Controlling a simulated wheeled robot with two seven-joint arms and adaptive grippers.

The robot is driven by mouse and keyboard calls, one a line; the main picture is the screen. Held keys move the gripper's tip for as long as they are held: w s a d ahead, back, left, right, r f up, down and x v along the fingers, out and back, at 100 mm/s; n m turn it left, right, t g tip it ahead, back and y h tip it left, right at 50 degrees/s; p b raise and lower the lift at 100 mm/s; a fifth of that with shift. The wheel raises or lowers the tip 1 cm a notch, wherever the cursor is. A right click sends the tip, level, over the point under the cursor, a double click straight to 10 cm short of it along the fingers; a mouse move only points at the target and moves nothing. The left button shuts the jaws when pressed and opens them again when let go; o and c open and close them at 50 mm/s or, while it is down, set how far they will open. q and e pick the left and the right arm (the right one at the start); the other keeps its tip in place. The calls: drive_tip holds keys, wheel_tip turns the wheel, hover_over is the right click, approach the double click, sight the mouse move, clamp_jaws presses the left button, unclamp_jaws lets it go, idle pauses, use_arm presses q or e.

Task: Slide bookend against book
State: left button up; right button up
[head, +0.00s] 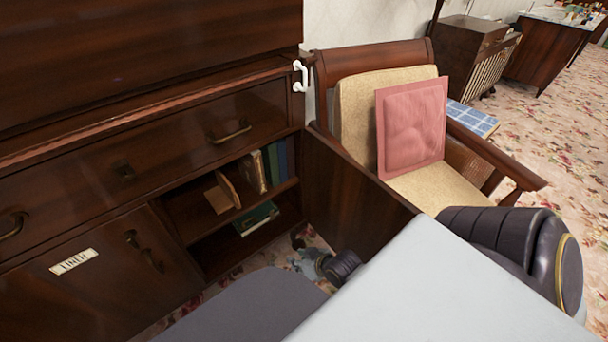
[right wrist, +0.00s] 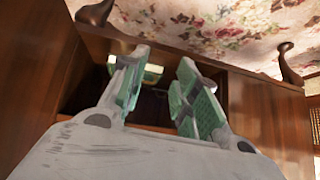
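A tan wooden bookend (head: 219,197) stands on the upper shelf of the open cabinet, with a flat base and an upright plate. To its right a row of upright books (head: 272,166), brown, green and blue, stands on the same shelf. A small gap seems to separate the bookend from the brown book (head: 253,171). My right gripper (head: 303,257) is low in front of the cabinet opening, right of and below the bookend. In the right wrist view its green-padded fingers (right wrist: 160,78) are apart, with nothing held between them. My left gripper is not in view.
A green book (head: 257,218) lies on the lower shelf. The open cabinet door (head: 350,198) stands close right of my right gripper. An armchair (head: 440,188) with a pink cushion (head: 411,127) is beyond the door. Flowered carpet (head: 560,135) covers the floor.

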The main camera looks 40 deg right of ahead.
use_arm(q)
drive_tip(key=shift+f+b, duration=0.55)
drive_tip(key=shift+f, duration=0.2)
use_arm(e)
drive_tip(key=shift+s+f, duration=0.5)
drive_tip(key=shift+f, duration=0.2)
drive_tip(key=shift+s+f, duration=0.5)
drive_tip(key=shift+f, duration=0.15)
drive_tip(key=shift+r, duration=0.1)
